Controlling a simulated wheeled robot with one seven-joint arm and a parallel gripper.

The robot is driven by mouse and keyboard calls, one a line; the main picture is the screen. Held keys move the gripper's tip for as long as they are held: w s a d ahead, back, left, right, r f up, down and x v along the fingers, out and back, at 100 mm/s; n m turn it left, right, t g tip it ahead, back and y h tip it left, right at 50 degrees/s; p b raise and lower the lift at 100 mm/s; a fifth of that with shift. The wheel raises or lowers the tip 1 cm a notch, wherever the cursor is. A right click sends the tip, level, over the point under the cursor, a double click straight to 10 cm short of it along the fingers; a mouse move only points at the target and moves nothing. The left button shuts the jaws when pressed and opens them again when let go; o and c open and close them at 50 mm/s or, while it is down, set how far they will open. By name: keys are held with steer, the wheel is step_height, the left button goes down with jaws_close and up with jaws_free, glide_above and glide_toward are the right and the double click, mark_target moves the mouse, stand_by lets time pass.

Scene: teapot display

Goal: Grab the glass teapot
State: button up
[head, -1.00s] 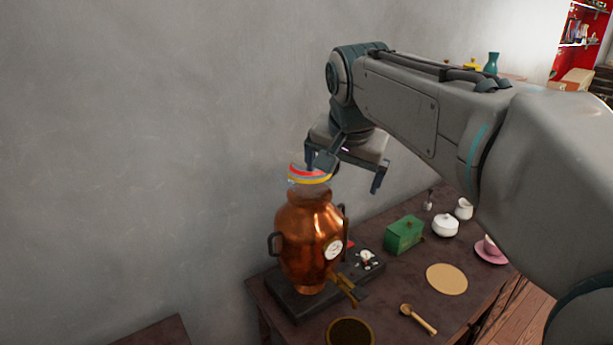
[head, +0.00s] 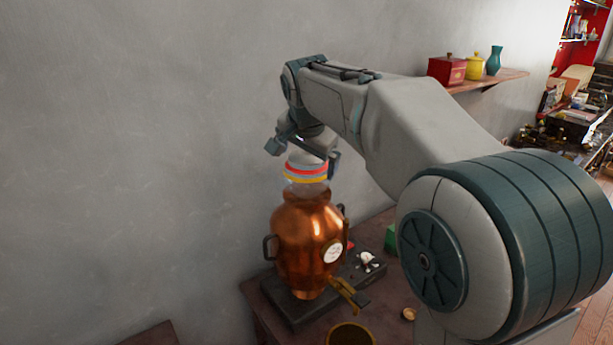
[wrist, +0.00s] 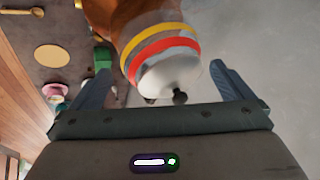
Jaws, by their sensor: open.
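The glass teapot (head: 306,171), clear with red and yellow bands, sits on top of a copper urn (head: 307,240). In the wrist view the teapot (wrist: 160,52) shows its pale rounded top and dark knob towards my palm. My gripper (head: 304,157) is open and empty, at the height of the teapot's upper part. In the wrist view my gripper's fingers (wrist: 160,72) stand to either side of the teapot, with gaps on both sides. I see no contact. The teapot's handle and spout are not clear.
The urn stands on a dark base on a brown table (head: 262,311) beside a grey wall. A green box (head: 391,238) and a spoon are partly behind my arm. A shelf (head: 480,82) with a red box and vases is on the wall at right.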

steer(key=p+x, duration=0.1)
steer(key=x, duration=0.4)
steer(key=shift+w+d, duration=0.1)
steer(key=c, duration=0.8)
steer(key=shift+c, duration=0.5)
steer(key=shift+r, duration=0.1)
